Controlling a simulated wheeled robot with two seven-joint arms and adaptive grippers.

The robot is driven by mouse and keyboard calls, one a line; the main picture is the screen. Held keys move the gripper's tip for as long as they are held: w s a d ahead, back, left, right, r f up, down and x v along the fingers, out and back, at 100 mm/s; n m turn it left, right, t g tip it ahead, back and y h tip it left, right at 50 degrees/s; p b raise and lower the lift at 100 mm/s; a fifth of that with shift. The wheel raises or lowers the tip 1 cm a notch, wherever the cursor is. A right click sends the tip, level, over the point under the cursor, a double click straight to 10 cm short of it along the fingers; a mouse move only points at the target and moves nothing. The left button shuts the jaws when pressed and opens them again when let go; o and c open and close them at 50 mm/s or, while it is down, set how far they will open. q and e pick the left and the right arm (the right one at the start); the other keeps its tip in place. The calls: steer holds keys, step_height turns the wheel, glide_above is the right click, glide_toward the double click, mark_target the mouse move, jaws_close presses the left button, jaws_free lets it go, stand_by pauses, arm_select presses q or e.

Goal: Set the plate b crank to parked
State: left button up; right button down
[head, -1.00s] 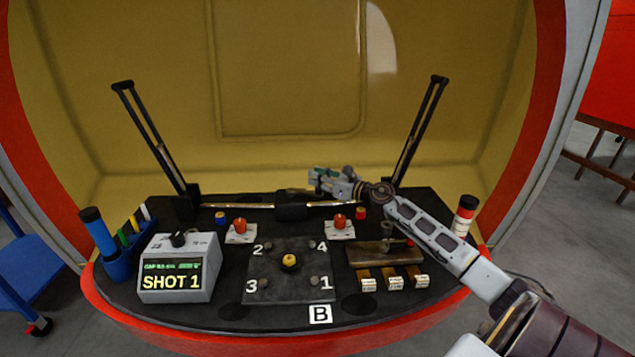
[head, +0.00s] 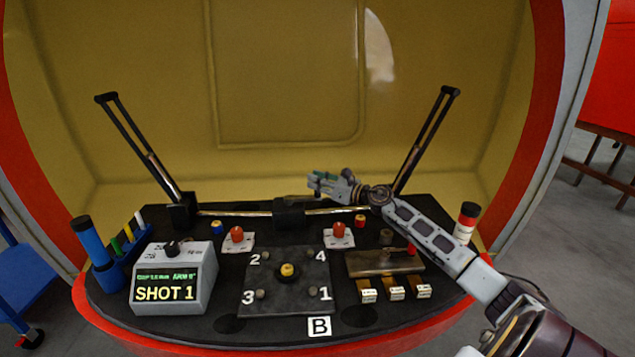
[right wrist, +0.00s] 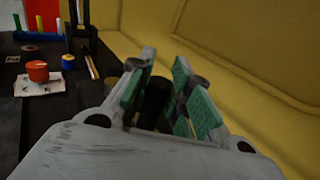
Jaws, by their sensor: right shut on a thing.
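The dark square plate (head: 306,302) lies in the middle of the console, with a "B" tag in front and the numbers 1 to 4 at its corners. A yellow-topped round hub (head: 287,270) stands at its centre. I cannot make out a separate crank arm on it. My right gripper (head: 316,184) is above the back of the console, behind and above the plate and apart from it. In the right wrist view its green pads are shut on a dark cylindrical thing (right wrist: 156,101), partly hidden by the fingers. My left gripper is not in view.
A display box (head: 172,285) reading "SHOT 1" stands left of the plate. Red knobs (head: 237,234) on white cards sit behind the plate. A brown block (head: 372,266) with a red-tipped lever lies right. Two tall dark slotted posts (head: 425,140) and a rail close off the back.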

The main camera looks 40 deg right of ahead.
steer(key=c, duration=1.3)
jaws_free()
steer(key=shift+w+d, duration=0.1)
steer(key=shift+d, duration=0.05)
steer(key=shift+s+f, duration=0.1)
steer(key=shift+s, duration=0.15)
steer(key=shift+s+d, duration=0.15)
steer(key=shift+s, duration=0.4)
steer(key=shift+v, duration=5.25)
steer(key=shift+r, duration=0.3)
